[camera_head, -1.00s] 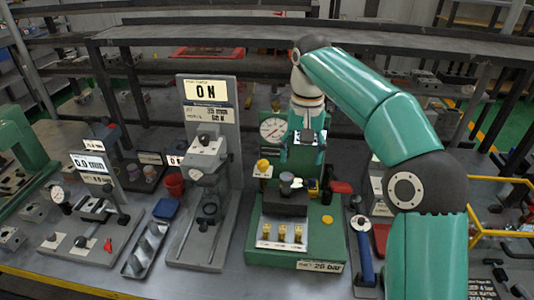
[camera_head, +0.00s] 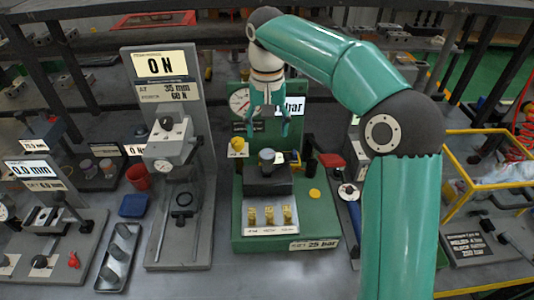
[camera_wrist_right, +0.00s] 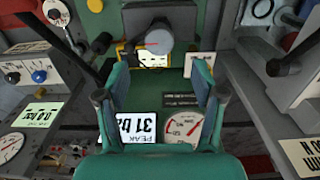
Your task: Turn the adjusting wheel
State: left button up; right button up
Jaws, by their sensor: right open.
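A green test stand (camera_head: 318,225) carries a dark block (camera_head: 267,182) with a grey round knob (camera_head: 266,157) on top. The knob also shows in the right wrist view (camera_wrist_right: 159,39), beyond my fingertips. I cannot tell for sure which one is the adjusting wheel. My right gripper (camera_head: 269,132) is open above and behind the grey knob, fingers pointing down, apart from it. In the right wrist view, its two fingers (camera_wrist_right: 160,88) are spread with nothing between them. My left gripper is not in view.
A round gauge (camera_head: 240,101) and a "bar" display (camera_head: 292,106) stand behind my right gripper. Three brass fittings (camera_head: 269,216) line the stand's front. A grey force stand (camera_head: 180,215) is on the left, a red-topped tool (camera_head: 331,160) on the right.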

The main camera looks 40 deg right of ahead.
aim_at(267, 153)
notch_tip(267, 153, down, 7)
jog(key=shift+s+f, duration=0.1)
jog(key=shift+f, duration=0.1)
jog(key=shift+c, duration=0.4)
jog(key=c, duration=1.1)
